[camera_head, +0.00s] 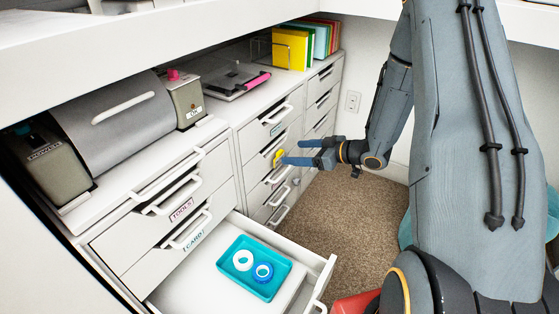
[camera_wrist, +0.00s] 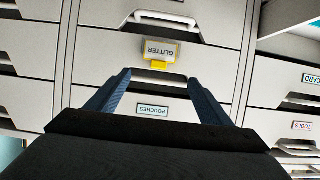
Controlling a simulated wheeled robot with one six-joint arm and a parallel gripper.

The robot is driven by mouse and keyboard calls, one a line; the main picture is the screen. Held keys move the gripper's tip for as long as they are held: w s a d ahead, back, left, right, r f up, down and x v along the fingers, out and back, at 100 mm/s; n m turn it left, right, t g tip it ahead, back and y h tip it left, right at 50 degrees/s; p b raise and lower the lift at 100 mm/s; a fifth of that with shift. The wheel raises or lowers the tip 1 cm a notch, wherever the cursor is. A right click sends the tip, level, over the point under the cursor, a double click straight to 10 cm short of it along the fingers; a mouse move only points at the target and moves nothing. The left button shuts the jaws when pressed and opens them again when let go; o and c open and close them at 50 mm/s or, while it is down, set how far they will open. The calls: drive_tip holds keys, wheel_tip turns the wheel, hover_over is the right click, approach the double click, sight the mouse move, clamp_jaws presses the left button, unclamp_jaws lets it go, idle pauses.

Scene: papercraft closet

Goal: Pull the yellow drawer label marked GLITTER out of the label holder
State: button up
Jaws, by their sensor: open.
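The yellow GLITTER label (camera_head: 279,157) is on a drawer front in the middle column of drawers. In the wrist view it appears upside down, with a yellow tab (camera_wrist: 159,66) sticking out toward my gripper. The label holder (camera_wrist: 161,50) is a pale frame around the word GLITTER, with yellow showing at its edges. My gripper (camera_wrist: 159,79) is open, with one blue finger on each side below the tab in that view. Nothing is between the fingers. In the head view my gripper (camera_head: 291,152) is right beside the label; contact cannot be told there.
White drawer handles (camera_head: 277,116) stick out nearby. An open drawer (camera_head: 222,284) with a teal tray (camera_head: 232,279) of tape rolls juts out in front. Carpet (camera_head: 320,230) is clear beside the drawers.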

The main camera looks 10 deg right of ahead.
sight(281, 153)
drive_tip(key=b+x, duration=0.1)
drive_tip(key=x, duration=0.2)
drive_tip(key=b+x, duration=0.1)
drive_tip(key=x, duration=0.2)
drive_tip(key=shift+d+f, duration=0.2)
drive_tip(key=shift+f, duration=0.05)
drive_tip(key=c, duration=1.1)
